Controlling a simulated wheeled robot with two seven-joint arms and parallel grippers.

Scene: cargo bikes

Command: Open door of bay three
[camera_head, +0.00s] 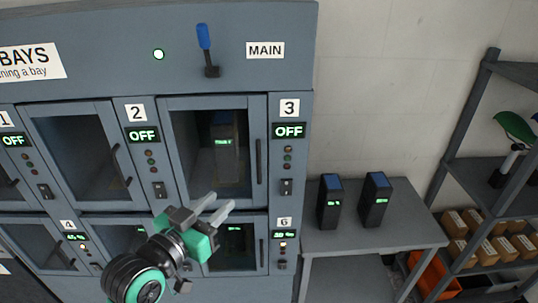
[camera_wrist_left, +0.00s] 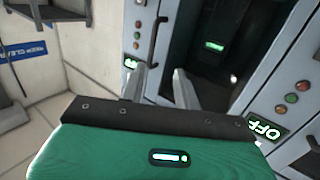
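Bay three is the upper right bay, marked by a "3" label (camera_head: 289,107) with a green OFF display (camera_head: 289,130) beneath. Its glazed door (camera_head: 262,185) looks shut, with a dark upright handle (camera_head: 258,160) on its right side. A dark battery with a green display (camera_head: 224,135) shows behind the glass. My left gripper (camera_head: 222,204) is in front of this door's lower edge, fingers apart and empty, left of and below the handle. In the left wrist view, the open fingers (camera_wrist_left: 160,75) point at a bay front with a dark handle (camera_wrist_left: 157,35). My right gripper is not in view.
Bays two (camera_head: 136,112) and six (camera_head: 284,222) adjoin. A blue-tipped MAIN lever (camera_head: 204,40) is above. To the right, a grey table (camera_head: 345,240) carries two dark batteries (camera_head: 329,205) (camera_head: 375,203); a shelf rack (camera_head: 462,130) with boxes stands farther right.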

